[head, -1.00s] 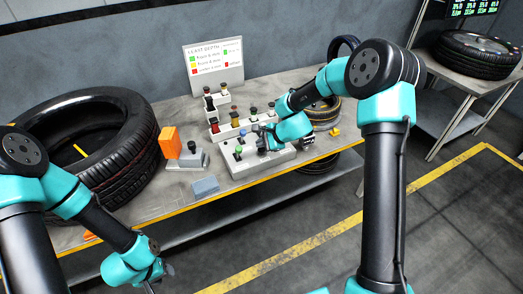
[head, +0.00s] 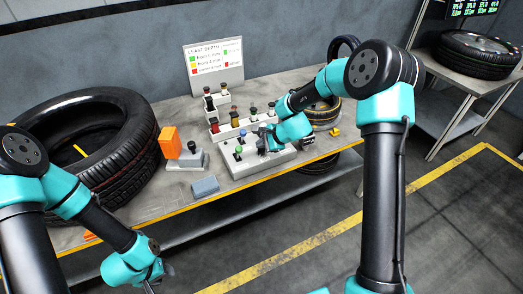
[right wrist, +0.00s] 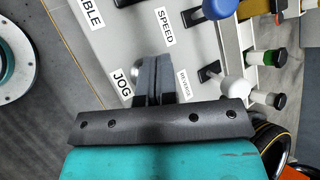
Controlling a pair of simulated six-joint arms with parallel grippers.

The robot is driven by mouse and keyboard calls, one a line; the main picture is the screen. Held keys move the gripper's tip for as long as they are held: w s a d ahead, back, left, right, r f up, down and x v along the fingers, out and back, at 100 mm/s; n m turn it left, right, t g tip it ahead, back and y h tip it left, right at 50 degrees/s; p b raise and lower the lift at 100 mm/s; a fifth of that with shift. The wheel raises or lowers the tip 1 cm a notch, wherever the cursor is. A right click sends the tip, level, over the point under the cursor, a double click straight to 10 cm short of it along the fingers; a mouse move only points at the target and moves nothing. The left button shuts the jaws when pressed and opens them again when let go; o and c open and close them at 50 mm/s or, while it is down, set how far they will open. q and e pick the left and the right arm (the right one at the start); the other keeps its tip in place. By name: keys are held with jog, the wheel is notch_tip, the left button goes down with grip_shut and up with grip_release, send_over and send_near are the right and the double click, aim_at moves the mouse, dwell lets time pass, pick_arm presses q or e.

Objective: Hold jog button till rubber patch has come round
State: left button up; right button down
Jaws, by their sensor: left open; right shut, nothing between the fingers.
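A large black tyre (head: 118,128) stands at the left of the bench, with a yellow strip (head: 80,150) showing inside its opening. I cannot make out a rubber patch on it. A white control panel (head: 240,168) with labelled controls is at the bench's front middle. My right gripper (head: 263,147) is shut and empty, its fingertips down at the panel. In the right wrist view the shut fingers (right wrist: 152,72) are beside the JOG label (right wrist: 122,84) and cover most of a round metallic button (right wrist: 138,68); contact is hard to judge. My left gripper (head: 160,278) is open in front of the bench.
An orange block (head: 170,143) on a grey base and a grey-blue block (head: 205,187) lie left of the panel. Racks of coloured knobbed tools (head: 232,122) and a tread-depth sign (head: 214,68) are behind it.

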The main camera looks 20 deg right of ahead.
jog(key=shift+f, duration=0.7)
dwell(2.1)
jog(key=shift+r, duration=0.15)
dwell(4.7)
jog(key=shift+r, duration=0.75)
